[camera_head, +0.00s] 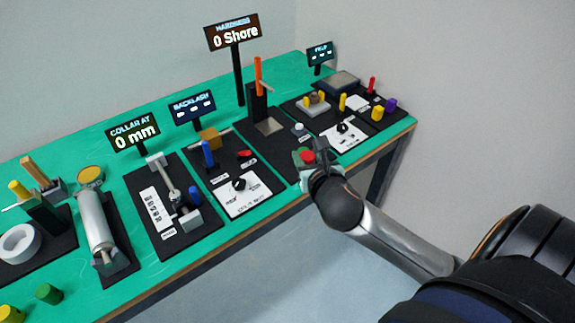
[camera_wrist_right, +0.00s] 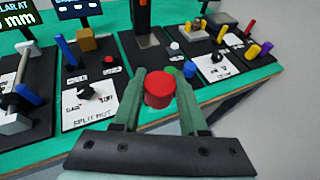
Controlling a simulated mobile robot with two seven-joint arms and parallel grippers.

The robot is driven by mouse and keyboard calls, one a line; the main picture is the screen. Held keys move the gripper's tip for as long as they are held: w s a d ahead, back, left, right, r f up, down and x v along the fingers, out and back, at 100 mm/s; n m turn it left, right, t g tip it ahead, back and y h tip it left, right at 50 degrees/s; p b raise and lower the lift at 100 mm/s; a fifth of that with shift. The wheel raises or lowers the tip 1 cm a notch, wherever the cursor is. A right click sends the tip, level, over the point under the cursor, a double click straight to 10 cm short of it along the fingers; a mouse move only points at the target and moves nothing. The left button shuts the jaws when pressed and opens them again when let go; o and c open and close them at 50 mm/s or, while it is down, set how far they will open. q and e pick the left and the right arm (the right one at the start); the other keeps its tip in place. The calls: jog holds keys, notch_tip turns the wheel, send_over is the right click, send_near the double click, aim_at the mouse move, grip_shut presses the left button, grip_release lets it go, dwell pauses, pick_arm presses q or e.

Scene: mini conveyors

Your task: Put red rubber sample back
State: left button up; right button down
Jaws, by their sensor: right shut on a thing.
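The red rubber sample (camera_wrist_right: 160,89) is a short red cylinder between the green fingers of my right gripper (camera_wrist_right: 158,95), which is shut on it. In the head view, my right gripper (camera_head: 309,160) holds the red sample (camera_head: 308,157) over the front edge of the table, in front of the hardness station. The hardness station's display (camera_head: 233,35) reads 0 Shore, and its orange-handled tester (camera_head: 258,80) stands behind the gripper. A green cylinder (camera_head: 49,293) and a yellow cylinder (camera_head: 10,313) stand at the table's front left. My left gripper is not in view.
The green table (camera_head: 160,285) carries several black station boards. The split nut board (camera_head: 240,195) is left of my gripper, and a dial panel (camera_head: 345,138) is right of it. Yellow, purple and red pieces stand at the far right. Bare table shows at the front left.

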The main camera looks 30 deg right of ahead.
jog(key=s+a, duration=0.1)
jog(key=a, duration=0.1)
jog(key=b, duration=0.2)
send_over(287, 168)
jog(key=shift+n+y, duration=0.3)
jog(key=f, duration=0.9)
jog(key=shift+s+a+f, duration=0.1)
jog(key=shift+s+a, duration=0.05)
jog(key=shift+s, duration=0.05)
jog(key=shift+w+f, duration=0.15)
jog(key=shift+f, duration=0.1)
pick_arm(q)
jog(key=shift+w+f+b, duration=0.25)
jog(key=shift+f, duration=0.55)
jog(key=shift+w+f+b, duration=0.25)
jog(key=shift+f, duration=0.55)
pick_arm(e)
jog(key=shift+f, duration=1.55)
jog(key=shift+f, duration=0.1)
jog(key=c, duration=0.7)
grip_release()
